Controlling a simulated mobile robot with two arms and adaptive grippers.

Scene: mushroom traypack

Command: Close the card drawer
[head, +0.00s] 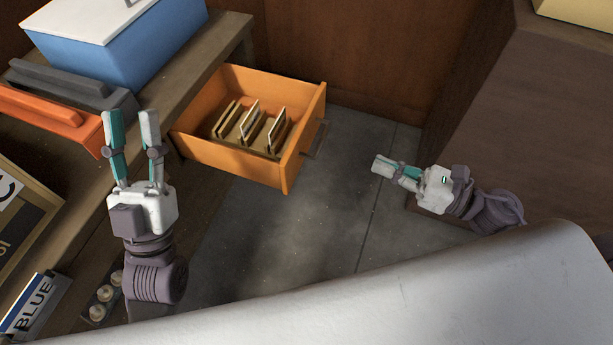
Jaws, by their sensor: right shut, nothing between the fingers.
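The orange card drawer (222,158) sticks out from under the table, open, with several upright cards in it. Its dark handle (317,139) is on the front panel, which faces right. My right gripper (380,166) is shut and empty, to the right of the drawer front and a little below the handle, apart from it. My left gripper (131,117) is open and empty, over the table's edge to the left of the drawer, fingers pointing up the picture.
A blue box with a white lid (134,47) stands on the table (222,42). Grey (72,86) and orange (50,118) holders lie beside it. A sign reading BLUE (36,306) is at lower left. A brown cabinet (530,120) stands right; bare floor (335,205) lies between.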

